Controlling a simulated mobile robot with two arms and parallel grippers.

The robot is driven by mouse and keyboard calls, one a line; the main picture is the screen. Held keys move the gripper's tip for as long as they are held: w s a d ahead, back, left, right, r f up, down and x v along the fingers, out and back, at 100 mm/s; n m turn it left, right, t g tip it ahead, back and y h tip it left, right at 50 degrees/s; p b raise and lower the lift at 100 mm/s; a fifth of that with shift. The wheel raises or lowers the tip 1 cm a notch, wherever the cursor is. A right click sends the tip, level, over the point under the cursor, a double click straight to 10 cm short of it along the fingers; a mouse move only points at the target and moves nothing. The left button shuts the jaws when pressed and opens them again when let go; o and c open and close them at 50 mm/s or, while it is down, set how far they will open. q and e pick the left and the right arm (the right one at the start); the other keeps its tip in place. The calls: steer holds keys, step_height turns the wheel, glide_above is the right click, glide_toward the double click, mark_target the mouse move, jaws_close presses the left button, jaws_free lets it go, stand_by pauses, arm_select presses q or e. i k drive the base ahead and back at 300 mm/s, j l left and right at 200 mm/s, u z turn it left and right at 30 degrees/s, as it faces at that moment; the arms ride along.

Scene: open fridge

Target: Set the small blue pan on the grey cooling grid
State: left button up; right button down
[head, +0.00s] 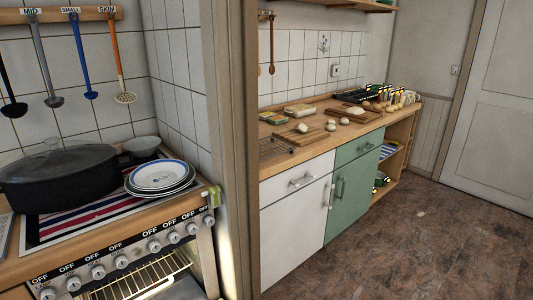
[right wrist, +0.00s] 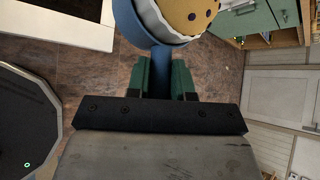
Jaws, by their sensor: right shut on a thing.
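The small blue pan (right wrist: 159,58) is at the top of the right wrist view, partly cut off by the picture edge. It holds something round and yellow with dark spots and a pale, wavy edge. My right gripper (right wrist: 161,74) has its green fingers closed on the pan's blue handle, with the floor far below. The grey cooling grid (head: 277,149) is in the head view, a wire rack at the near left end of the wooden counter, partly hidden by the door post. The pan and both grippers are out of the head view.
A post (head: 232,150) stands between the stove and the counter (head: 310,155). Cutting boards, dough pieces and jars fill much of the counter. A black pot (head: 60,180) and stacked plates (head: 160,177) stand on the stove. The brown floor (head: 400,240) before the cabinets is clear.

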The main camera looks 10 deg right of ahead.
mark_target(275, 141)
steer(key=k+u, duration=0.15)
steer(key=u, duration=0.2)
steer(key=k+u, duration=0.1)
steer(key=u, duration=0.25)
steer(key=k+j+u, duration=0.1)
steer(key=u, duration=0.25)
steer(key=i+l+u, duration=0.1)
steer(key=l+u, duration=0.3)
steer(key=l, duration=4.75)
steer(key=i, duration=0.05)
